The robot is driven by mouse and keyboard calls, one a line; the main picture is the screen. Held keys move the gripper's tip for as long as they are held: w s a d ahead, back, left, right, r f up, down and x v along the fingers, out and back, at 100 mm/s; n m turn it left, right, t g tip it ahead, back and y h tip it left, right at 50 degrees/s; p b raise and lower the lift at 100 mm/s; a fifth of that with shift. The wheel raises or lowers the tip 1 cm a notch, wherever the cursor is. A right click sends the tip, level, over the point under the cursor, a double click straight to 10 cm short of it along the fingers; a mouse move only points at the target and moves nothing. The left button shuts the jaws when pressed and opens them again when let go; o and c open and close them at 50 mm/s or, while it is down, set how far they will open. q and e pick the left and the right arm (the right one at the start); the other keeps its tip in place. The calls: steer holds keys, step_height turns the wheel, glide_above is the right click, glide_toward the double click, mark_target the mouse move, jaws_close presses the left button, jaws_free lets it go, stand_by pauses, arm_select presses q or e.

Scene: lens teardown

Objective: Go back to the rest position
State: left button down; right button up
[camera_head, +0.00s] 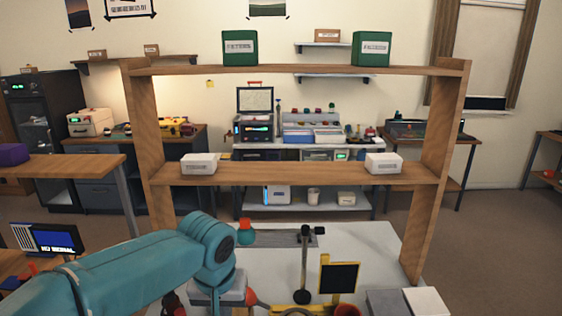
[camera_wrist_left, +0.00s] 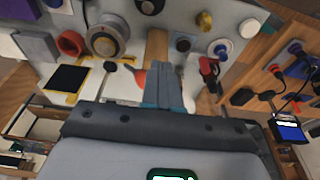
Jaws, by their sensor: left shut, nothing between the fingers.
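My left arm (camera_head: 130,270) is teal and reaches in from the left in the head view, bent down at the wrist over the white bench (camera_head: 370,240). The fingers are hidden there behind the wrist. In the left wrist view my left gripper (camera_wrist_left: 167,75) has its grey fingers pressed together, with nothing between them. They point toward the bench top, among small parts. A round lens-like part (camera_wrist_left: 107,38) and a red ring (camera_wrist_left: 72,43) lie beyond and to the left of the fingers. My right gripper is in neither view.
A wooden shelf frame (camera_head: 300,172) stands across the bench, with white boxes (camera_head: 199,164) and green boxes (camera_head: 240,48). A black panel in a yellow frame (camera_head: 339,278), a dark upright rod (camera_head: 304,260) and a grey block (camera_head: 386,302) are right of my arm. A small screen (camera_head: 52,239) stands left.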

arm_select(q)
steer(key=s+f+g+h, duration=0.1)
steer(key=s+f, duration=0.2)
steer(key=f, duration=0.8)
steer(key=s+f+g+h, duration=0.1)
steer(key=s+f+h, duration=0.1)
steer(key=f, duration=0.9)
steer(key=s+a+f+n+h, duration=0.1)
steer(key=s+f+n, duration=0.1)
steer(key=s+f, duration=1.2)
steer(key=s, duration=0.3)
steer(key=shift+a+f+b, duration=0.2)
steer(key=shift+f+b, duration=0.15)
steer(key=shift+b, duration=0.05)
steer(key=shift+s+a, duration=0.1)
steer(key=shift+s, duration=0.05)
